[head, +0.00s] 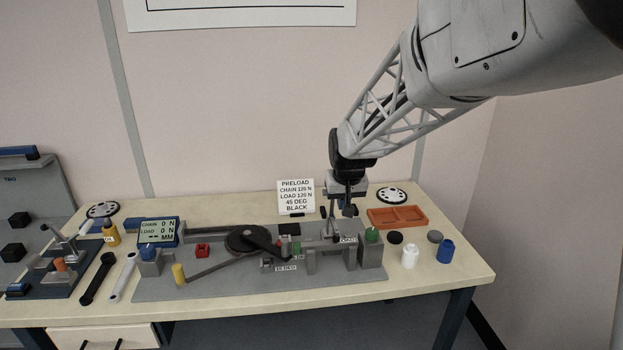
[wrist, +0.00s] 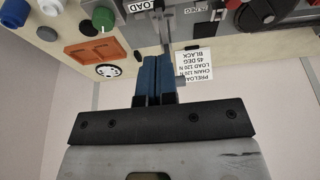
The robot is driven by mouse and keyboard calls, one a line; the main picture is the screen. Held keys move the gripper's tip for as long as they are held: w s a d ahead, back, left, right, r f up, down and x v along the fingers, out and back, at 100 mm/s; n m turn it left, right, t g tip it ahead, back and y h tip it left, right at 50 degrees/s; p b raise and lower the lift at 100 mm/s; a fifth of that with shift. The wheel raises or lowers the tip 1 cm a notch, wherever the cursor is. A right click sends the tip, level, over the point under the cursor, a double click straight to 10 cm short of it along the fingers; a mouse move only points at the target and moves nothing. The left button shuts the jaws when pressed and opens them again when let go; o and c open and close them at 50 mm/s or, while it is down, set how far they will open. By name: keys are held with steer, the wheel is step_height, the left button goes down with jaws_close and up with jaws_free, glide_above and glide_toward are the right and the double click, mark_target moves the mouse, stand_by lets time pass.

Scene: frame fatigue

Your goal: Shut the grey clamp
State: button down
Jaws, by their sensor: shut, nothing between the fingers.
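My gripper (head: 348,210) hangs over the right part of the grey test rig, with its blue fingers shut and empty. In the wrist view the closed fingers (wrist: 153,72) point toward the rig. What looks like the grey clamp (head: 333,229) is a small metal part with an upright lever, beside the "LOAD" label and just left of the fingertips. Its metal bar shows beyond the fingertips in the wrist view (wrist: 166,32). I cannot tell whether the fingers touch it or exactly how far the clamp is open.
A green knob (head: 372,235) stands on a grey block right of the clamp. A preload sign (head: 296,196) stands behind. A black crank arm (head: 262,243) lies left.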

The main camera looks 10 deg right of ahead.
steer(key=w+r+g, duration=0.4)
steer(key=w, duration=0.7)
steer(key=w+r+g, duration=0.4)
steer(key=w, duration=0.8)
steer(key=shift+w+r, duration=0.2)
steer(key=shift+r, duration=0.1)
steer(key=shift+f, duration=0.1)
steer(key=s+r+x, duration=0.1)
steer(key=s+x, duration=0.1)
steer(key=x, duration=1)
steer(key=shift+s+f, duration=0.25)
steer(key=shift+s, duration=0.25)
steer(key=shift+s, duration=0.15)
steer(key=shift+s+f, duration=0.15)
steer(key=shift+s, duration=0.35)
steer(key=shift+s+f, duration=0.1)
steer(key=shift+f, duration=0.1)
